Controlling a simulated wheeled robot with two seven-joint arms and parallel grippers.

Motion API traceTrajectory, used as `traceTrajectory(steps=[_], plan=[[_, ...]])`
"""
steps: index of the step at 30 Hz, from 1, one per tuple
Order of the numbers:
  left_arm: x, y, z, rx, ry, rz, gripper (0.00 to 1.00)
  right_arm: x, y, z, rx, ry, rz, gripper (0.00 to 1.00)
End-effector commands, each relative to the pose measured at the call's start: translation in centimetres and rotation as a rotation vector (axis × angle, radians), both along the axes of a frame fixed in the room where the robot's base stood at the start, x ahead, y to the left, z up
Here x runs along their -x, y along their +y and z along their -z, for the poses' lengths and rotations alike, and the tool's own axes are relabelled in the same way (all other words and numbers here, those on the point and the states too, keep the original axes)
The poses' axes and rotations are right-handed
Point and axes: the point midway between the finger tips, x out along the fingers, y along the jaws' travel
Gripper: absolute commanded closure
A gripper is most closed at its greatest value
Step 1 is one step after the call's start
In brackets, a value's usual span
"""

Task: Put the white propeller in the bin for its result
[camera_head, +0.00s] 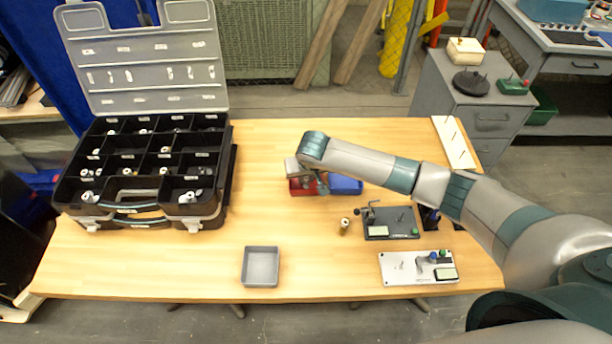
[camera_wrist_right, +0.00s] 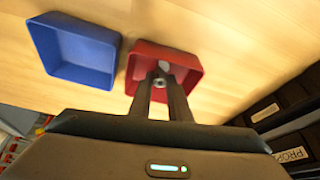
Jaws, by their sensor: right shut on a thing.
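My right gripper (camera_head: 320,187) is over the red bin (camera_head: 297,190) on the table, with its fingers pointing down. In the right wrist view the gripper (camera_wrist_right: 159,80) is shut on a small part with a grey round end. A white piece, likely the white propeller (camera_wrist_right: 165,66), shows just beyond the fingertips, against the inside of the red bin (camera_wrist_right: 190,72). The fingers hide most of it. The blue bin (camera_head: 346,186) stands beside the red one and looks empty in the right wrist view (camera_wrist_right: 75,50). My left gripper is not in view.
An open black case (camera_head: 145,215) with small parts in compartments stands at the left. A grey tray (camera_head: 260,268) is at the front. A dark fixture (camera_head: 390,231), a light fixture plate (camera_head: 405,275) and a small brass-coloured cylinder (camera_head: 344,226) are at the right. The table middle is clear.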

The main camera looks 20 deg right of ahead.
Motion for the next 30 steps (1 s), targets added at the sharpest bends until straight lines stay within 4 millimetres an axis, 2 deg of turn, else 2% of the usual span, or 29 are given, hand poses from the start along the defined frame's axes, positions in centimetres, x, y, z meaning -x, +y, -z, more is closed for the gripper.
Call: traceTrajectory(steps=[4,5,6,7,20,26,30], plan=[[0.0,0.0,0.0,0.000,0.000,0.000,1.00,0.0,0.0,0.3,0.000,0.001,0.000,1.00],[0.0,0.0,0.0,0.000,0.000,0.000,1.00,0.0,0.0,0.2,0.000,0.000,0.000,0.76],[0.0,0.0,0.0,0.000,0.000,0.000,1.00,0.0,0.0,0.2,0.000,0.000,-0.001,0.67],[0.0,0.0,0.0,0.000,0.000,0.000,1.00,0.0,0.0,0.2,0.000,0.000,-0.001,0.64],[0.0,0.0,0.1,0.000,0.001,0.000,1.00,0.1,0.1,-0.2,-0.001,0.000,0.000,0.64],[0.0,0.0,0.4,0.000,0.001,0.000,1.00,0.7,0.2,-1.7,-0.003,0.000,-0.002,0.64],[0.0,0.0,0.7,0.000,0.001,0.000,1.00,1.5,0.3,-3.6,-0.003,-0.001,-0.003,0.64]])
